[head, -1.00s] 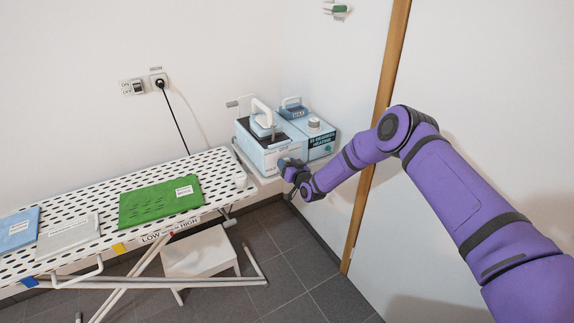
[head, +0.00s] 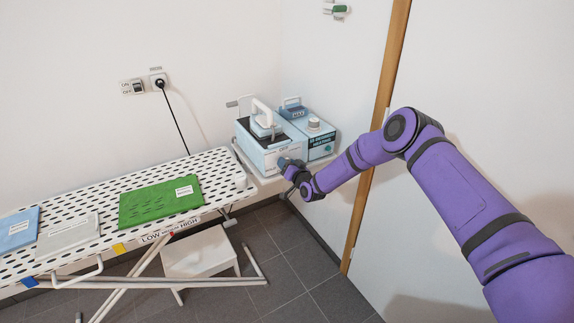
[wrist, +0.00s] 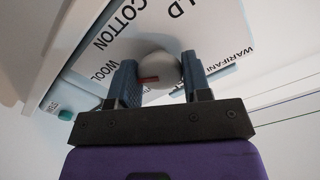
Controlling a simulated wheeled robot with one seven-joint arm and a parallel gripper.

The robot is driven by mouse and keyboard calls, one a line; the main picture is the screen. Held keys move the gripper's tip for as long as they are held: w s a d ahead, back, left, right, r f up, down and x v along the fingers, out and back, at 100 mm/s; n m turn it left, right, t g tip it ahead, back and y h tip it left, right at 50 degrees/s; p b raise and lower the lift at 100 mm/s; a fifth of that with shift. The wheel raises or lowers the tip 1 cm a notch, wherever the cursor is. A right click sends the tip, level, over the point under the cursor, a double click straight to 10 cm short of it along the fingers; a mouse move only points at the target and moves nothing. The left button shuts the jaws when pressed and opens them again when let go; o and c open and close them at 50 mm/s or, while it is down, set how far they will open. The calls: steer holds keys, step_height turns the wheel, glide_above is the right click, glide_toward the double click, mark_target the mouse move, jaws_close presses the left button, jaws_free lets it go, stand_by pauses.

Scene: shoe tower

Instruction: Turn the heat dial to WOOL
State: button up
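The heat dial (wrist: 158,66) is a round pale grey knob with a red mark, seen in the wrist view. It sits on a white label panel with the words COLD, COTTON and WOOL (wrist: 103,69). The red mark is on the dial's left side, pointing roughly toward WOOL; whether it lines up exactly I cannot tell. My gripper (wrist: 160,83) has one finger on each side of the dial, and both appear to touch it. In the head view my gripper (head: 288,168) is at the front of the light blue steam station (head: 266,158), hiding the dial.
A light blue tank (head: 319,142) with a white cap stands right of the station. The ironing board (head: 100,195) with folded cloths, including a green one (head: 160,203), is at left. A wall switch (head: 132,87) and a plugged cord are behind. A wooden door frame (head: 372,190) is close to my arm.

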steer(key=o, duration=0.4)
steer(key=v, duration=1.1)
steer(key=shift+w, duration=0.1)
